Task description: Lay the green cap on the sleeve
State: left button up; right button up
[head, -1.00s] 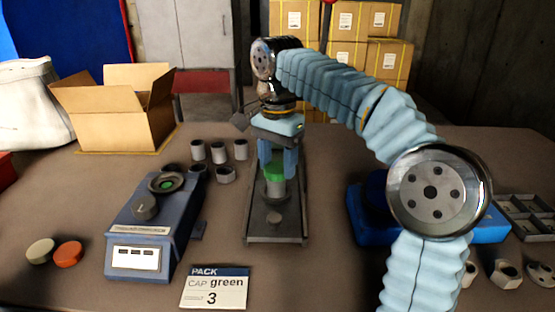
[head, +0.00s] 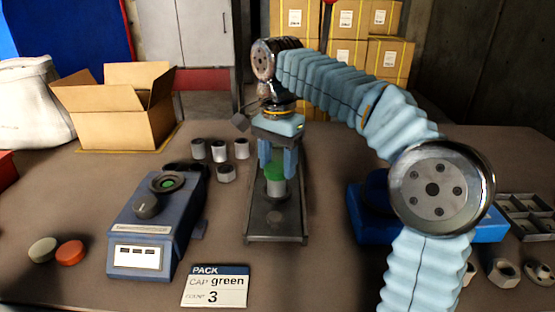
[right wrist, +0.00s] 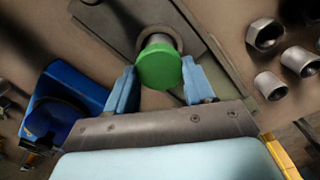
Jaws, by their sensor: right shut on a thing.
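The green cap (head: 274,172) is between the fingers of my right gripper (head: 277,160), which is shut on it. A grey sleeve (head: 275,188) stands upright on the dark metal stand (head: 274,230), directly below the cap. In the right wrist view the cap (right wrist: 160,68) is between the blue fingertips and covers the near end of the sleeve (right wrist: 158,40). The cap looks level over the sleeve, but I cannot tell if it touches. My left gripper is not in view.
A blue drum device (head: 150,225) stands left of the stand, with several grey sleeves (head: 219,152) behind it. A beige cap (head: 42,249) and an orange cap (head: 70,252) lie at left. A "PACK CAP green 3" card (head: 215,287) is in front. A blue block (head: 362,222) stands right.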

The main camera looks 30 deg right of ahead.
jog(key=shift+f, duration=0.35)
dwell(0.3)
jog(key=o, duration=1.4)
jog(key=shift+r, duration=0.1)
jog(key=shift+r, duration=2.9)
